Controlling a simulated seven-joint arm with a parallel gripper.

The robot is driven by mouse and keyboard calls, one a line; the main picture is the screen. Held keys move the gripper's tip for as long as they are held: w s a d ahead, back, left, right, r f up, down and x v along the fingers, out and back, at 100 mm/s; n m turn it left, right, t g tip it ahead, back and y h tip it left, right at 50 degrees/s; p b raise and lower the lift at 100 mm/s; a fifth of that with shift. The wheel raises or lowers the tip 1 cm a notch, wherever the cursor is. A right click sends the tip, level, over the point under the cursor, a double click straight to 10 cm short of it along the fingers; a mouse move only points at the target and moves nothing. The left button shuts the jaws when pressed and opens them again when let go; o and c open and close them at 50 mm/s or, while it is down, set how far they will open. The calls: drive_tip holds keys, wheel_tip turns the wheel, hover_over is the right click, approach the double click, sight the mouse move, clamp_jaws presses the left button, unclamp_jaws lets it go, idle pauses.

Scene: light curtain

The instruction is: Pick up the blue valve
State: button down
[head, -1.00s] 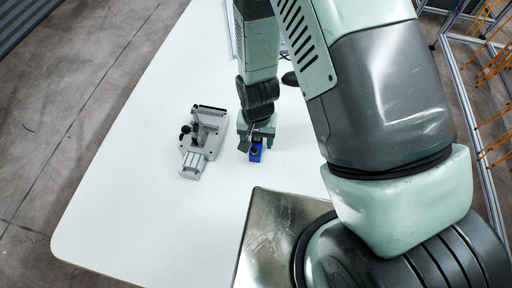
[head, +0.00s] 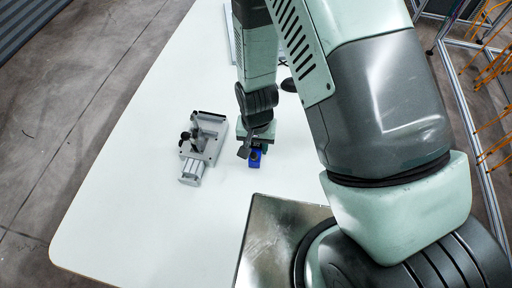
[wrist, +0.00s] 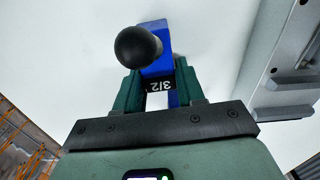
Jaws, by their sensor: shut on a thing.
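The blue valve (head: 255,161) is at the middle of the white table, under my gripper (head: 257,147). In the wrist view the blue valve (wrist: 164,70) shows a round black knob and a black band with white marks reading "3/2". The green fingers of my gripper (wrist: 160,88) stand on either side of the valve and are shut on it. The knob covers part of the blue body. I cannot tell whether the valve touches the table.
A grey metal fixture (head: 195,168) with black parts stands on the table (head: 120,215), left of the valve. A shiny metal plate (head: 272,235) lies in front. The table's left side is clear. Orange-and-metal racks (head: 495,80) stand at the right.

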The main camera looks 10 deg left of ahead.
sight(256, 145)
wheel_tip(256, 145, up, 9)
drive_tip(key=shift+f, duration=0.15)
drive_tip(key=shift+a+r, duration=0.1)
drive_tip(key=shift+r, duration=0.2)
drive_tip(key=shift+w+a+r+m, duration=0.15)
drive_tip(key=shift+r+m, duration=0.05)
drive_tip(key=shift+m, duration=0.1)
drive_tip(key=shift+w+a+r+m, duration=0.1)
drive_tip(key=shift+w+a+m, duration=0.05)
drive_tip(key=shift+a+m, duration=0.3)
drive_tip(key=w+a+r+m, duration=0.1)
drive_tip(key=w+a+m, duration=0.2)
drive_tip(key=a+m, duration=0.9)
drive_tip(key=m, duration=0.5)
drive_tip(key=shift+m, duration=0.35)
